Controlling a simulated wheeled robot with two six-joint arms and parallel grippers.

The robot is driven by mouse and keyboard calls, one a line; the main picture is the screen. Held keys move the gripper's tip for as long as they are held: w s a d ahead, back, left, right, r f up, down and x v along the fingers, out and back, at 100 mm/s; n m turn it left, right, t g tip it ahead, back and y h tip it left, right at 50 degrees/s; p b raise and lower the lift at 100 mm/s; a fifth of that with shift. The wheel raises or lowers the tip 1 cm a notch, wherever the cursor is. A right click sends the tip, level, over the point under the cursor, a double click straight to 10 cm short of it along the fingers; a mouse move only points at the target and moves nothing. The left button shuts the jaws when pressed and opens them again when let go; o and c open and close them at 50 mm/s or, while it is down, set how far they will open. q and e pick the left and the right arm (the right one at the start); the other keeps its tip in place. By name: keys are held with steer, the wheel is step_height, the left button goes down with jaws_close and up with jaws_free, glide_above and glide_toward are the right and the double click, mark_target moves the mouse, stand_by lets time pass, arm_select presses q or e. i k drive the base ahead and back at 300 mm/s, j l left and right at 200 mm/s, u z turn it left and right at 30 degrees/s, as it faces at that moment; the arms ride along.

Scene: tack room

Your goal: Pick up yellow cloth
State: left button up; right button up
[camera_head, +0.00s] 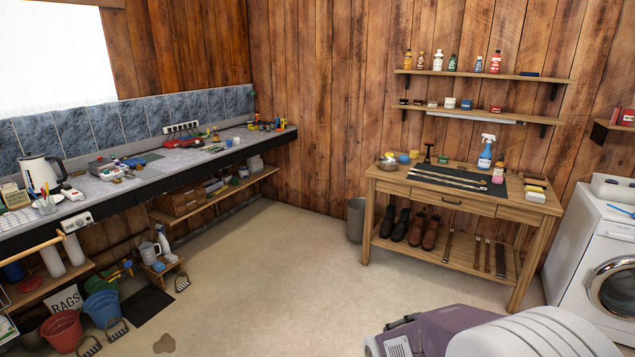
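I cannot pick out a yellow cloth with certainty. A small flat yellow item (535,188) lies at the right end of the wooden workbench (450,195), beside a white block; it is too small to tell whether it is cloth or sponge. Another small yellow item (404,159) sits near the bench's back left, next to a metal bowl (388,163). Neither of my grippers is in view.
A dark mat (460,172) with long strips, a blue spray bottle (486,152) and several small items occupy the bench top. Boots (395,222) stand on its lower shelf. A washing machine (598,265) is at right, a cluttered counter (150,180) at left.

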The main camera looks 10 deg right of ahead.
mark_target(528, 188)
steer(key=i+l+z, duration=0.85)
steer(key=i+z, duration=0.2)
steer(key=i, duration=0.2)
steer(key=i+z, duration=0.35)
steer(key=i+u, duration=0.15)
steer(key=i, duration=0.35)
steer(key=i+l+u, duration=0.15)
steer(key=i, duration=0.35)
steer(key=i+l+u, duration=0.1)
steer(key=i, duration=0.4)
steer(key=i+l+u, duration=0.15)
steer(key=i+l, duration=0.15)
steer(key=i, duration=0.2)
steer(key=i+l+u, duration=0.15)
steer(key=i, duration=0.35)
steer(key=i+l+u, duration=0.3)
steer(key=i+l+z, duration=0.1)
steer(key=z, duration=2.2)
